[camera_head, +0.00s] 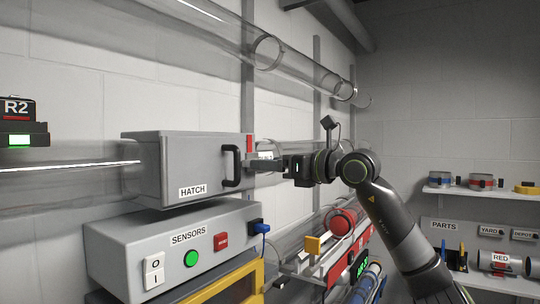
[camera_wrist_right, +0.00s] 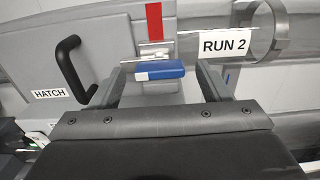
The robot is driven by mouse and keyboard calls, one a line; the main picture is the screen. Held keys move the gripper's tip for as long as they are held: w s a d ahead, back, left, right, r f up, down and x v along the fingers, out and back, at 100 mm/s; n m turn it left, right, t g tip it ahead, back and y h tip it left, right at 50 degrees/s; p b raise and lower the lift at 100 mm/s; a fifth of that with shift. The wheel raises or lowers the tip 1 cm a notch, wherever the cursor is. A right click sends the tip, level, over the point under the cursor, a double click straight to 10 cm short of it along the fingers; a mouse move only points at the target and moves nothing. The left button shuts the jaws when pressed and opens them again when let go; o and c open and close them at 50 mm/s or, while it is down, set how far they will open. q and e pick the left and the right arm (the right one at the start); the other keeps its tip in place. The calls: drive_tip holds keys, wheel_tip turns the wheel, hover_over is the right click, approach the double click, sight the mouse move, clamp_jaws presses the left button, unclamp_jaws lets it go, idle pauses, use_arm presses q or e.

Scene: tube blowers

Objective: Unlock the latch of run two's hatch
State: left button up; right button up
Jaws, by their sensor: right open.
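The grey hatch (camera_head: 160,165) of run two is a box with a black handle (camera_head: 231,167) on its front; it looks closed. In the right wrist view the handle (camera_wrist_right: 72,68) is at the left. A red strip (camera_wrist_right: 154,22) runs down the hatch's edge, above a small metal latch part with a blue and white lever (camera_wrist_right: 168,71). My right gripper (camera_head: 260,163) reaches in from the right at the hatch's edge. Its open fingers (camera_wrist_right: 163,76) stand either side of the lever; contact cannot be told. My left gripper is out of view.
A "RUN 2" label (camera_wrist_right: 227,42) is right of the latch. The SENSORS box (camera_head: 175,245) stands below the hatch. Clear tubes (camera_head: 300,65) run along the wall above. A red-ended rack (camera_head: 345,225) and PARTS shelves (camera_head: 480,195) are at the right.

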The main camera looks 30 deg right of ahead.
drive_tip(key=shift+w+a, duration=0.2)
drive_tip(key=shift+w, duration=0.25)
drive_tip(key=c, duration=1)
